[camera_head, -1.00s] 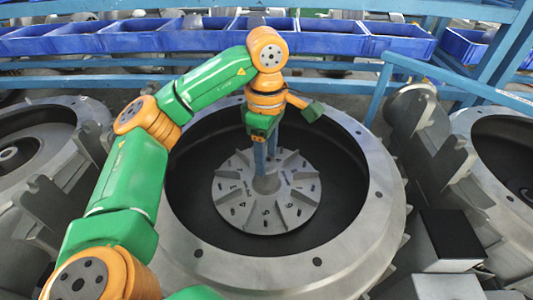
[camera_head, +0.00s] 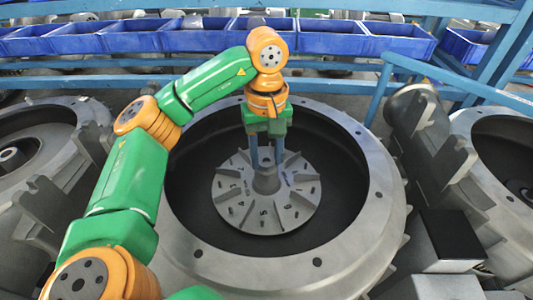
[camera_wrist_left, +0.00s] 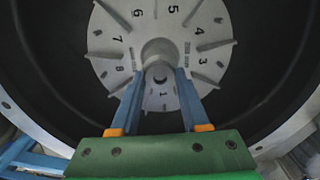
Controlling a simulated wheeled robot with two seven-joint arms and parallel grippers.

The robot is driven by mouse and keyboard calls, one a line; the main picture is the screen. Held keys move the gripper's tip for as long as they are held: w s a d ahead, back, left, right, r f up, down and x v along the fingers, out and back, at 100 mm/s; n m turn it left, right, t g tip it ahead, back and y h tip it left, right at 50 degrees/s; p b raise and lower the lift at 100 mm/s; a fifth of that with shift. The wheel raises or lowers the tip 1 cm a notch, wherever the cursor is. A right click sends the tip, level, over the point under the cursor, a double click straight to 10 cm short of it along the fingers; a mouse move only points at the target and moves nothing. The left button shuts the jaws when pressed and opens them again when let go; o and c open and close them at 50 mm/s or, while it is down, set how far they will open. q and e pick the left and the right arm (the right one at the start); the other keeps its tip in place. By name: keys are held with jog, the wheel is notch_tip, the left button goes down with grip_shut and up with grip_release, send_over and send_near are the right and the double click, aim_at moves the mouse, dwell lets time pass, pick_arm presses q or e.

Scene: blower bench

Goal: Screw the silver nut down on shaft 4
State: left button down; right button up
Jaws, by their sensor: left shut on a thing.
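My left gripper (camera_head: 266,163) points down at the middle of the grey finned impeller (camera_head: 240,200), which sits inside the round blower housing. Its two blue fingers stand side by side at the central hub (camera_head: 267,183). In the left wrist view the fingers (camera_wrist_left: 157,75) lie on either side of a small silver round piece on the hub, which I take to be the silver nut (camera_wrist_left: 158,78). The gripper is shut on it. The fingers and hub partly hide the nut, and its thread cannot be seen. The impeller carries black numbers around its face. My right gripper is not in view.
The metal housing rim (camera_head: 385,205) rings the impeller, with a dark deep gap (camera_head: 205,215) between. Other housings stand at left (camera_head: 75,110) and right. A blue rail (camera_head: 460,80) crosses the upper right. Blue bins (camera_head: 265,38) line the back.

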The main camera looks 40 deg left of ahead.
pick_arm(q)
jog(key=m, duration=1.2)
jog(key=shift+m, duration=0.4)
jog(key=c, duration=0.7)
grip_release()
jog(key=shift+c, duration=0.2)
